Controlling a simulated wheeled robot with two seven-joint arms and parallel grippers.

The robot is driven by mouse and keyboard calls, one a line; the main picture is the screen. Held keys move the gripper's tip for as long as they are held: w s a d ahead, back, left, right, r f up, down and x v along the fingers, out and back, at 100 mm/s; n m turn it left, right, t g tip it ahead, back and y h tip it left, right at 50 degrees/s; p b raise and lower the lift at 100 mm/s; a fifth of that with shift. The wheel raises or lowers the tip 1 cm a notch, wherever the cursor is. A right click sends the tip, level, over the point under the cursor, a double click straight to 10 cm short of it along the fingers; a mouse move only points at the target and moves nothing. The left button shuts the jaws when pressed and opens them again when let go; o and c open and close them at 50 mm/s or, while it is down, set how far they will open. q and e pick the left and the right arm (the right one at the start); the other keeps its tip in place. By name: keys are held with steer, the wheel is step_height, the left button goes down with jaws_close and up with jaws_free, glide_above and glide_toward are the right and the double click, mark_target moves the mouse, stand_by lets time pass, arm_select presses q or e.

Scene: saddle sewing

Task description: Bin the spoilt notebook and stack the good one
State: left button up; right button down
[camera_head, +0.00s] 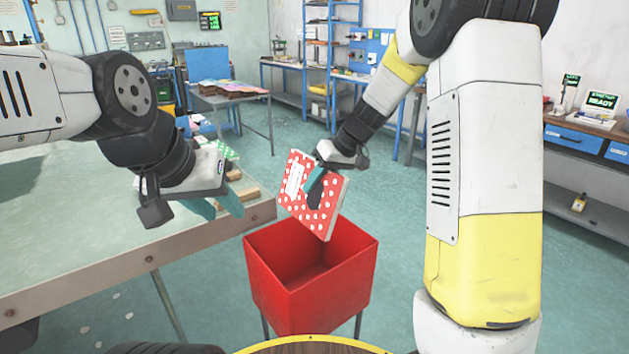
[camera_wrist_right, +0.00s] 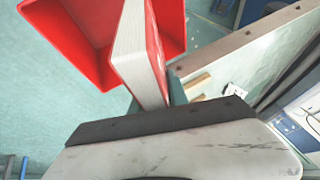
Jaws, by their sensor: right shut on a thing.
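A red notebook with white dots and a white label (camera_head: 296,180) hangs tilted above the red bin (camera_head: 313,292). My right gripper (camera_head: 315,188) is shut on this notebook. In the right wrist view the notebook (camera_wrist_right: 132,50) shows its pale page edge, with the red bin (camera_wrist_right: 72,40) beyond it. The bin is open at the top, and the part of its inside that shows is empty. My left gripper (camera_head: 222,206) is over the table edge, apart from the bin; its teal fingers look spread and hold nothing visible. A green, white-dotted item (camera_head: 222,149) lies on the table, partly hidden behind my left gripper.
The pale green table (camera_head: 60,225) fills the left, with wooden pieces (camera_head: 243,192) near its right corner. The bin stands on legs beside this table. Open floor lies behind the bin. A workbench with blue drawers (camera_head: 575,137) stands far right.

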steer(key=shift+w+r, duration=0.1)
steer(key=shift+r, duration=0.1)
step_height(320, 180, down, 28)
stand_by(1.8)
steer(key=c, duration=1.2)
jaws_free()
steer(key=shift+f, duration=0.1)
steer(key=shift+r, duration=9.05)
